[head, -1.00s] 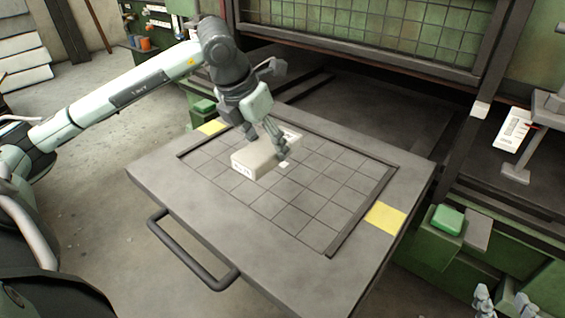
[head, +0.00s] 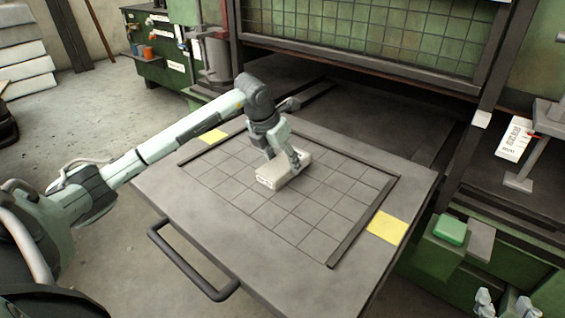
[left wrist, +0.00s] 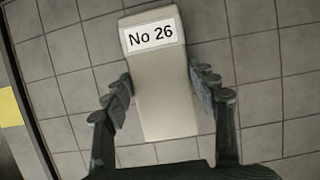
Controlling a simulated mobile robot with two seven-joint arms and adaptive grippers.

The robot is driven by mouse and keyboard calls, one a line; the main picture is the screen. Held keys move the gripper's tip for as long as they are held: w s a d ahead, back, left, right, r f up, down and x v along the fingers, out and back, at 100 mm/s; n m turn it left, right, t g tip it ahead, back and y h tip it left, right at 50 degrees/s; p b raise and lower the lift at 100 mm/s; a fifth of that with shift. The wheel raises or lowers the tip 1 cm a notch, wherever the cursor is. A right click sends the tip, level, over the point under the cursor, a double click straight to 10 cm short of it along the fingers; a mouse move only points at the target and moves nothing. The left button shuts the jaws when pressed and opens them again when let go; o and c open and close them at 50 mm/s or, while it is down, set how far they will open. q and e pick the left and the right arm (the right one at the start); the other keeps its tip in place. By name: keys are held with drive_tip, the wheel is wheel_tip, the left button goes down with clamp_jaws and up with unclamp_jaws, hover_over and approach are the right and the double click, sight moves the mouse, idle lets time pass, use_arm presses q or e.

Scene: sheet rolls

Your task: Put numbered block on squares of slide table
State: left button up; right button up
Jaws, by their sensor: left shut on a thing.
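A pale beige block (head: 277,176) labelled "No 26" is at the grid of squares on the slide table (head: 250,262). My left gripper (head: 284,163) is over the block from above. In the left wrist view, the fingers of the left gripper (left wrist: 165,95) are shut on the long sides of the block (left wrist: 160,90), with its label facing the camera. Whether the block touches the squares or hangs just above them is hard to tell.
The slide table has yellow patches (head: 387,226) on both sides, a raised dark rim around the grid and a handle (head: 190,262) at the front. A green button box (head: 450,229) stands at the right. The near grid squares are empty.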

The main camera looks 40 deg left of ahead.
use_arm(q)
drive_tip(key=shift+f, duration=0.2)
use_arm(e)
drive_tip(key=shift+a+r, duration=0.1)
drive_tip(key=shift+r, duration=0.15)
drive_tip(key=shift+w, duration=0.1)
use_arm(q)
drive_tip(key=o, duration=1.5)
drive_tip(key=shift+f, duration=0.1)
drive_tip(key=shift+o, duration=0.2)
use_arm(e)
drive_tip(key=shift+w+r, duration=0.1)
drive_tip(key=shift+r, duration=0.2)
